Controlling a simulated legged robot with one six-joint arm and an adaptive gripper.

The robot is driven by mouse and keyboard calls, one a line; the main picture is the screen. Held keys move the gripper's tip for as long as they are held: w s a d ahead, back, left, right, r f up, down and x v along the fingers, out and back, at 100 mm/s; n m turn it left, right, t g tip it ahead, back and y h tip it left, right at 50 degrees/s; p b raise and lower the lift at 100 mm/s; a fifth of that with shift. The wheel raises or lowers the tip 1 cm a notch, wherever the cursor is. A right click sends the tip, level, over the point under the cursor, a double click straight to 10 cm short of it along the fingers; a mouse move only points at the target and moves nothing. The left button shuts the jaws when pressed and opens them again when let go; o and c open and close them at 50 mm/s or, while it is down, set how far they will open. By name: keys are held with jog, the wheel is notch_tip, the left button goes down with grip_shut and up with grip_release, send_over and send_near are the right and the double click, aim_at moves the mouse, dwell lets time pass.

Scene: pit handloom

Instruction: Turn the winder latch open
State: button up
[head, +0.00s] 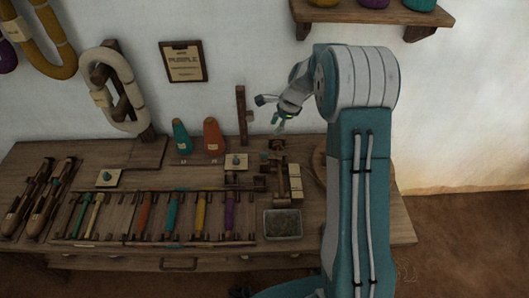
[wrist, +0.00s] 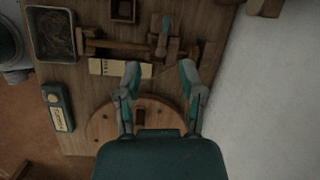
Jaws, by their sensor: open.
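The winder is a small wooden frame (wrist: 125,46) in the wrist view, with a shaft running across it. A slim upright piece with a teal tip (wrist: 164,38) stands at its right part; it looks like the latch, but I cannot be sure. In the head view the winder (head: 278,178) sits at the right of the bench, small and dark, so the latch position is unclear. My gripper (wrist: 160,75) is open and empty, its two fingers apart. In the head view my gripper (head: 273,112) hangs above the back of the bench, apart from the winder.
A metal tray (head: 283,236) stands at the bench front. A cream label strip (wrist: 118,68) lies beside the winder. A round wooden disc (wrist: 103,126) and a teal labelled box (wrist: 57,107) are nearby. Orange (head: 213,136) and teal (head: 181,137) cones stand left. The white wall is close behind.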

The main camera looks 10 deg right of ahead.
aim_at(271, 156)
jog(key=w+a+f, duration=0.1)
jog(key=f, duration=0.4)
jog(key=w+a+f+m, duration=0.1)
jog(key=f, duration=0.5)
jog(key=w+a+f+m, duration=0.1)
jog(key=f, duration=0.4)
jog(key=shift+f+y, duration=0.2)
jog(key=shift+y, duration=0.1)
grip_shut()
